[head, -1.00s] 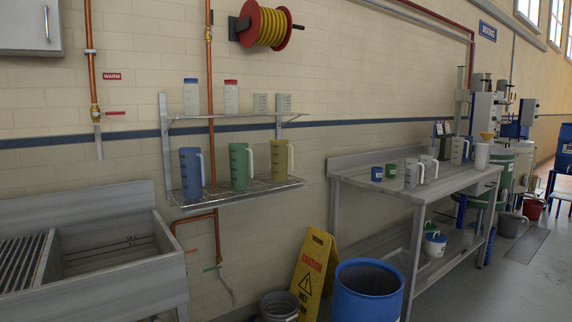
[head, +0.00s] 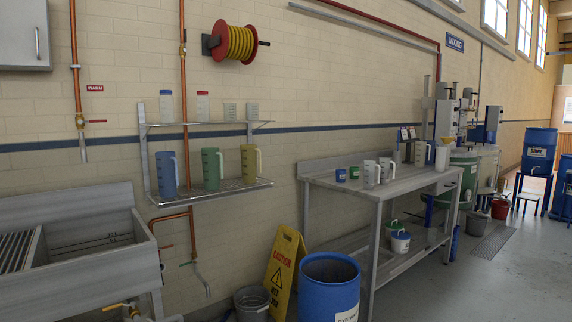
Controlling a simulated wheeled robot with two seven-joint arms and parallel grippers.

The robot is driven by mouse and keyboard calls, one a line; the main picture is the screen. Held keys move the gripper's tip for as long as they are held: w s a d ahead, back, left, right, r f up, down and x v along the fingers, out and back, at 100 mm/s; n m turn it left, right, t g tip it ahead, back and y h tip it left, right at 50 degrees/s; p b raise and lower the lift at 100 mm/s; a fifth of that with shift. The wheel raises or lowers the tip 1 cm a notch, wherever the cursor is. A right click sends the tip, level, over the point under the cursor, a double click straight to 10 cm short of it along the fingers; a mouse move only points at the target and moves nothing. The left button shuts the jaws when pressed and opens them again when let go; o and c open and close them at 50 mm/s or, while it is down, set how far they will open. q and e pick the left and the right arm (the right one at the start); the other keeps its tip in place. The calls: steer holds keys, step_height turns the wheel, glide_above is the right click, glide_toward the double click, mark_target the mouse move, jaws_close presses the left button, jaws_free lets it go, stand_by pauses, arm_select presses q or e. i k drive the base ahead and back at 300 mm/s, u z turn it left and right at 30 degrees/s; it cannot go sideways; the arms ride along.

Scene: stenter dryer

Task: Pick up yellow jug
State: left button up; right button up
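The yellow jug (head: 249,162) stands upright at the right end of the lower wire shelf (head: 215,192) on the wall. Its handle is on its right side. A green jug (head: 211,169) stands to its left, and a blue jug (head: 166,174) stands at the shelf's left end. None of the three jugs is held. Neither of my grippers shows in the head view.
The upper shelf (head: 200,125) holds bottles and clear beakers. Below and right of the jugs stand a yellow caution sign (head: 284,268), a grey bucket (head: 252,303) and a blue drum (head: 331,288). A metal sink (head: 90,251) is at left, a steel table (head: 405,186) at right.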

mark_target(248, 152)
steer(key=z, duration=0.55)
steer(key=i, duration=2.1)
steer(key=u, duration=0.55)
steer(key=i, duration=1.15)
steer(key=u, duration=1.5)
steer(key=i, duration=0.4)
steer(key=u, duration=0.35)
